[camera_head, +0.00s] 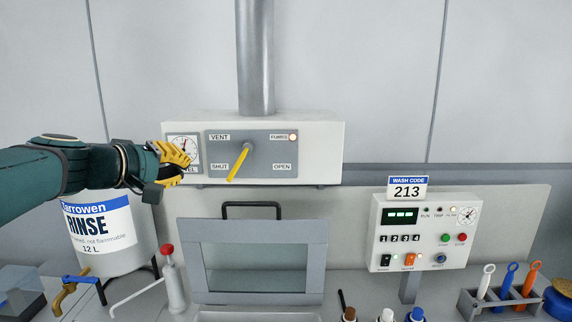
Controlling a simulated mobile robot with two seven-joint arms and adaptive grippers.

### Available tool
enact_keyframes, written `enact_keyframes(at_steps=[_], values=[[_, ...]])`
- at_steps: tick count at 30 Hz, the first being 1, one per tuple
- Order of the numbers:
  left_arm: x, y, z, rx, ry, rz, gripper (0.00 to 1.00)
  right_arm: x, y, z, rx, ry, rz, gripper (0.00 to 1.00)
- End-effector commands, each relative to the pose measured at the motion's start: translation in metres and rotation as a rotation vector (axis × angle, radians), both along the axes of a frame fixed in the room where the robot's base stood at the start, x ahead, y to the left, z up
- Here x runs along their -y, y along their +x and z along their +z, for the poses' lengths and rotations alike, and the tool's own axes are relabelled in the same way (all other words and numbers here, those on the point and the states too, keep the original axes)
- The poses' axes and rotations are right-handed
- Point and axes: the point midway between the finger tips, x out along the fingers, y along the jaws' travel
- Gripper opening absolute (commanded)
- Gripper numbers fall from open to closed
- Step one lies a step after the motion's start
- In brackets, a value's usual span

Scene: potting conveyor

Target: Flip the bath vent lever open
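The vent lever (239,163) is a yellow bar on the grey plate of the white vent box (320,150) on the wall. It slants down and left from its pivot, its lower end near the SHUT label (219,167). The OPEN label (282,167) is to its right. My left gripper (178,163), with yellow fingers, is in front of the box's left end, partly over the round gauge. It is left of the lever and apart from it. Whether its fingers are open is unclear at this angle. My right gripper is out of view.
A lamp (293,137) by the FUMES label glows. A metal duct (255,60) rises from the box. Below are a grey-framed bath window (313,230) with a black handle, a white rinse drum (133,255) and a red-topped bottle (173,285). A control panel (380,225) stands right.

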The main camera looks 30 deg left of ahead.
Motion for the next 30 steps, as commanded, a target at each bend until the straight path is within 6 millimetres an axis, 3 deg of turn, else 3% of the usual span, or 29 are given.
enact_keyframes(at_steps=[11,24,30], values=[[0.0,0.013,-0.005,-0.002,-0.001,-0.001,0.0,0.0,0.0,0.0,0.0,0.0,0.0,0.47],[0.0,0.092,-0.029,-0.003,-0.003,-0.001,0.0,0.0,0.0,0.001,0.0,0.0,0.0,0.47],[0.0,0.118,-0.037,-0.001,-0.004,0.002,0.0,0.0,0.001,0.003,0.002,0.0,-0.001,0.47]])
